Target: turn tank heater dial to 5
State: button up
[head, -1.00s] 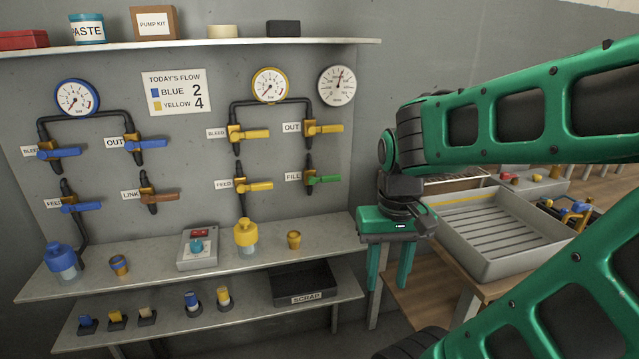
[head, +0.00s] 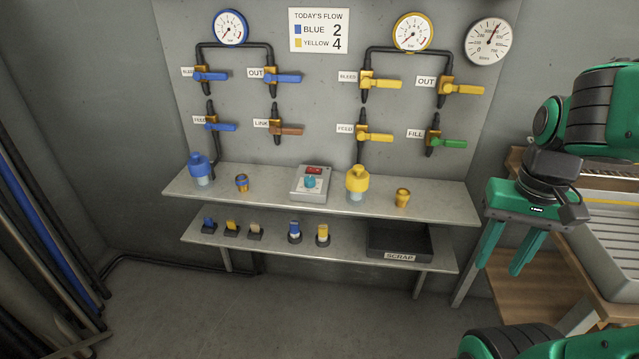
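A small grey control box (head: 312,187) stands on the upper shelf, near its middle. It has a teal dial (head: 310,181) on its face and a red part (head: 314,170) above the dial. The dial's marks are too small to read, so I cannot tell its setting. My gripper (head: 508,263) hangs at the right, pointing down, well apart from the box. Its two teal fingers are spread with nothing between them.
A blue-capped bottle (head: 201,168) and a yellow-capped bottle (head: 357,182) stand on either side of the box. Brass fittings (head: 402,198) are also on the shelf. Valves with levers (head: 377,83) and gauges are on the panel above. A black scrap tray (head: 399,241) sits below. Open floor lies in front.

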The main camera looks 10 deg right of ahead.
aim_at(309, 181)
jog(key=z, duration=0.05)
jog(key=k, duration=0.45)
jog(key=u, duration=0.6)
jog(key=i, duration=1.3)
jog(key=z, duration=0.15)
